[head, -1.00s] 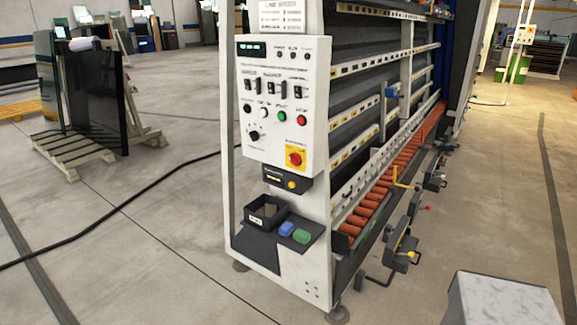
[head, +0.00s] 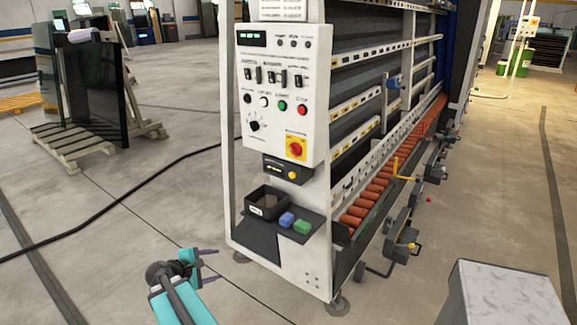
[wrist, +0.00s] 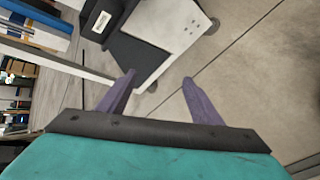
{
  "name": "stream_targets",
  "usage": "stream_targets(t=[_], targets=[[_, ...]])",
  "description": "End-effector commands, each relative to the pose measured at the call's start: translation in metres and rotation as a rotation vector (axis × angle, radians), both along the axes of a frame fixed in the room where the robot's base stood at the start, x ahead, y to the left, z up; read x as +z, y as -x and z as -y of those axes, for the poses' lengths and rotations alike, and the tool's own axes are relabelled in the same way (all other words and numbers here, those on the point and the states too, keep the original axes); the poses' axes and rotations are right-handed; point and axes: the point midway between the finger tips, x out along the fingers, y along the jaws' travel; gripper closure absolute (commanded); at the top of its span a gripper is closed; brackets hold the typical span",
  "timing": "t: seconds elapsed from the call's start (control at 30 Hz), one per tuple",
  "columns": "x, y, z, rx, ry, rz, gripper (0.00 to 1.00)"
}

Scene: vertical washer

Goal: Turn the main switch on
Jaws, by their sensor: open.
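The washer's white control panel (head: 270,90) faces me in the head view. Near its lower right is a red rotary knob on a yellow plate, the main switch (head: 296,148). Above it are a row of black switches and several coloured buttons. My gripper (head: 212,265) is low at the bottom left of the panel's cabinet, apart from it and well below the switch. In the wrist view my gripper (wrist: 158,82) is open and empty, with two purple fingers spread. The switch does not show in the wrist view.
A shelf (head: 262,238) with a black bin (head: 266,202), a blue block (head: 287,219) and a green block (head: 301,227) juts out below the panel. Orange rollers (head: 375,190) run along the right. A black cable (head: 110,208) crosses the open floor at left.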

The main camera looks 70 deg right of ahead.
Motion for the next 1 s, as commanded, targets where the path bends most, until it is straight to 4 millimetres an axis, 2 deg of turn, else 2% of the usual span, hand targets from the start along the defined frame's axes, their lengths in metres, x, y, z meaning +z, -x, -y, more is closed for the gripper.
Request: stream_targets(t=[0.03, 0.1, 0.3, 0.5, 0.6, 0.7, 0.8, 1.0], targets=[[0.022, 0.005, 0.021, 0.001, 0.045, -0.01, 0.41], [0.052, 0.012, 0.047, 0.007, 0.109, -0.035, 0.41], [0.143, 0.043, 0.112, 0.011, 0.291, -0.13, 0.41], [0.233, 0.085, 0.161, -0.008, 0.455, -0.254, 0.41], [0.268, 0.103, 0.175, -0.021, 0.514, -0.31, 0.41], [0.292, 0.116, 0.184, -0.031, 0.554, -0.353, 0.41], [0.304, 0.123, 0.188, -0.038, 0.574, -0.375, 0.41], [0.308, 0.125, 0.189, -0.039, 0.581, -0.385, 0.41]])
